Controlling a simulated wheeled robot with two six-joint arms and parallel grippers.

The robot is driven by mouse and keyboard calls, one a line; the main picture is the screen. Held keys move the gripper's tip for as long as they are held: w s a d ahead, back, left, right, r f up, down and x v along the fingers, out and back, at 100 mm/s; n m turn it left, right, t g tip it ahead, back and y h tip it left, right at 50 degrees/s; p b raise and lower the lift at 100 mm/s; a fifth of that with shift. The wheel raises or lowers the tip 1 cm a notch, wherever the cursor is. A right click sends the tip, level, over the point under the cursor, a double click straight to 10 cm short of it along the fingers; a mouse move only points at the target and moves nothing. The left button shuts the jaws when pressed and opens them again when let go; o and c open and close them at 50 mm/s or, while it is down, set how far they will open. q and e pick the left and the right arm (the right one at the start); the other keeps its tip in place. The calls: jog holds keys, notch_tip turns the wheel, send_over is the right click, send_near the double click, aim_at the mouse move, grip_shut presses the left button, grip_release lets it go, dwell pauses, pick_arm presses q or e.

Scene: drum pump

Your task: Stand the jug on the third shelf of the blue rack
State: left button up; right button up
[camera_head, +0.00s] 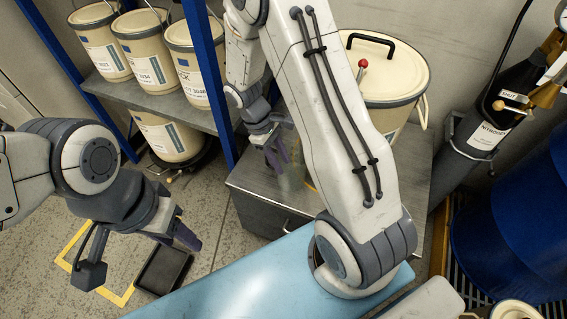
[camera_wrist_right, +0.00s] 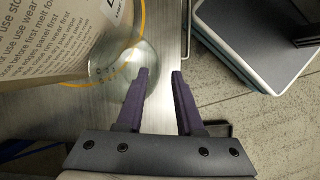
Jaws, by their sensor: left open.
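The jug (camera_wrist_right: 150,62) looks clear with a yellow rim. It shows in the right wrist view at upper left, close beyond the fingertips. In the head view it is a faint clear shape (camera_head: 292,178) on the grey cabinet top, mostly hidden by my right gripper (camera_head: 280,152). My right gripper's purple fingers (camera_wrist_right: 160,75) are apart, with nothing clearly held. The blue rack (camera_head: 212,75) stands at left; its visible shelf (camera_head: 150,98) holds several cream pails. Which shelf is third cannot be told. My left gripper (camera_head: 182,234) is open and empty in front of the rack.
A large cream drum (camera_head: 390,75) with a black handle stands behind my right arm. The grey cabinet (camera_head: 255,190) is beside the rack. A dark gas cylinder (camera_head: 490,125) and a blue drum (camera_head: 520,230) are at right. A black tray (camera_head: 163,270) lies on the floor.

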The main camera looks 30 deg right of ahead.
jog(key=p+v, duration=0.3)
jog(key=v, duration=0.6)
jog(key=s+a+r+t+y, duration=0.1)
jog(key=s+a+r, duration=0.5)
jog(key=s, duration=0.3)
jog(key=s+a+r+t+y, duration=0.2)
jog(key=s+a+r, duration=0.4)
jog(key=s+a, duration=0.3)
jog(key=shift+s+a+n+t, duration=0.2)
jog(key=shift+s+n+t, duration=0.1)
jog(key=shift+s, duration=0.05)
jog(key=shift+o, duration=1)
jog(key=shift+s+y, duration=0.3)
jog(key=shift+s, duration=0.3)
